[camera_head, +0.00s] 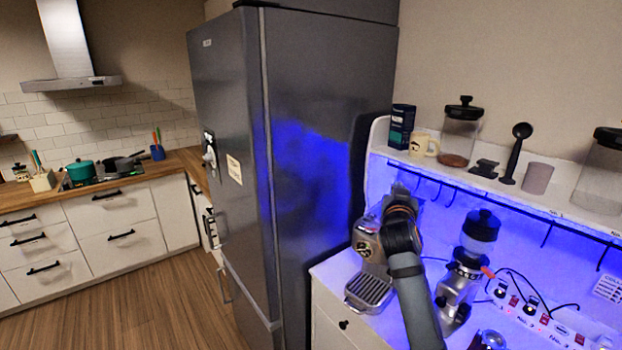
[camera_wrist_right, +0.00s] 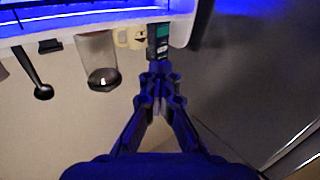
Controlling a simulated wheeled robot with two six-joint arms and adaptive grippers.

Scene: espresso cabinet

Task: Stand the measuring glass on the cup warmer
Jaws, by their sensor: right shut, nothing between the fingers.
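My right gripper (camera_head: 399,192) is shut and empty above the espresso machine (camera_head: 371,255); in the right wrist view its fingertips (camera_wrist_right: 159,82) are together with nothing between them. The cup warmer, the top of the machine, is largely hidden behind my gripper and wrist. I cannot make out the measuring glass for certain. A small shiny vessel (camera_head: 490,341) is cut off by the bottom edge of the head view, and I cannot tell whether it is the glass. My left gripper is not in view.
The wall shelf holds a dark box (camera_head: 401,127), a cream mug (camera_head: 423,146), a lidded jar (camera_head: 460,135), a black scoop (camera_head: 514,153) and a tumbler (camera_head: 537,178). A grinder (camera_head: 462,275) stands right of my forearm. A tall fridge (camera_head: 310,170) borders the left.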

